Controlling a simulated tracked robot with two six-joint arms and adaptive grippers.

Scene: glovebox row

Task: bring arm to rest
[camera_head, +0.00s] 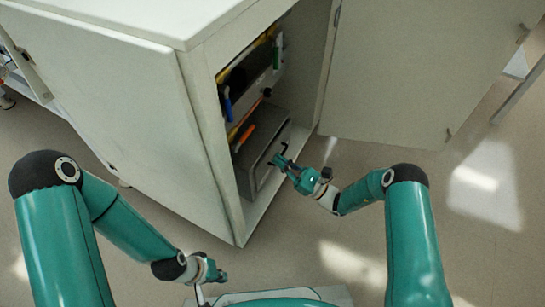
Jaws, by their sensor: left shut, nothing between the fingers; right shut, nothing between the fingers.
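My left gripper (201,295) hangs low at the bottom of the head view, in front of the cabinet and close to my own base. It is shut and empty, and its fingertips are partly hidden. My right gripper (278,158) is at the mouth of the open cabinet, beside a grey box inside it. Its fingers are shut with nothing between them. I cannot tell whether the fingers touch the box. My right arm bends in from the lower right, and my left arm comes in from the left.
The white cabinet (120,95) has its door (415,70) swung open to the right. Inside are a grey toolbox (262,150), an orange-handled tool (245,137) and a blue-handled tool (227,103). Bare floor (375,215) lies right of the cabinet.

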